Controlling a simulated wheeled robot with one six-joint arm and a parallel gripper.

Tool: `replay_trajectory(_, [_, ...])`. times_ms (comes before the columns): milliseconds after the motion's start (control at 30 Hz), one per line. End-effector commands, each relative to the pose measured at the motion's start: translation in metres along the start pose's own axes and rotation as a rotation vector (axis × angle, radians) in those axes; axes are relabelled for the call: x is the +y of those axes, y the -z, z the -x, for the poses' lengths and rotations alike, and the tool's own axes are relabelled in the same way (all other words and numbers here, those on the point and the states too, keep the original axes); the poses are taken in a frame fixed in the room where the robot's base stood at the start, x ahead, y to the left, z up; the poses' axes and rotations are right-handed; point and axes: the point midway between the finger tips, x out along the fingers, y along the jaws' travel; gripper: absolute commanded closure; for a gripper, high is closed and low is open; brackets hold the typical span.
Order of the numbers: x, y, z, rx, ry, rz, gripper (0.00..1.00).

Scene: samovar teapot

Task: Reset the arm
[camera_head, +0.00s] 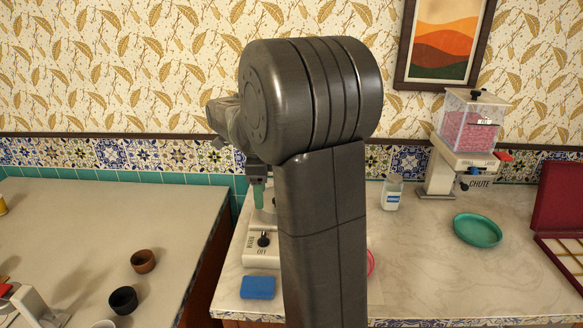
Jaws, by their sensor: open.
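My arm stands large in the middle of the head view and hides much of the counter behind it. My gripper (258,194) shows just left of the arm, pointing down. It is over the back of a white appliance (261,256) with a black knob marked WARM and OFF. The gripper is open, and I see nothing held in it. Its far side is partly hidden, and I cannot tell whether it touches the appliance.
A blue sponge (257,288) lies in front of the appliance. Right are a jar (392,193), green plate (477,230), pink-filled dispenser (467,135) and red box (560,215). The left counter (95,215) holds brown (143,261) and black (123,300) cups. A gap separates the counters.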

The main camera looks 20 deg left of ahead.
Motion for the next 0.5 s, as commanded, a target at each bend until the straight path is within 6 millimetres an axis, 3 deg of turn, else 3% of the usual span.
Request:
replay_trajectory(267, [0.0,0.0,-0.013,0.001,-0.002,0.0,0.45])
replay_trajectory(500, [0.001,0.0,-0.058,0.002,-0.005,0.0,0.45])
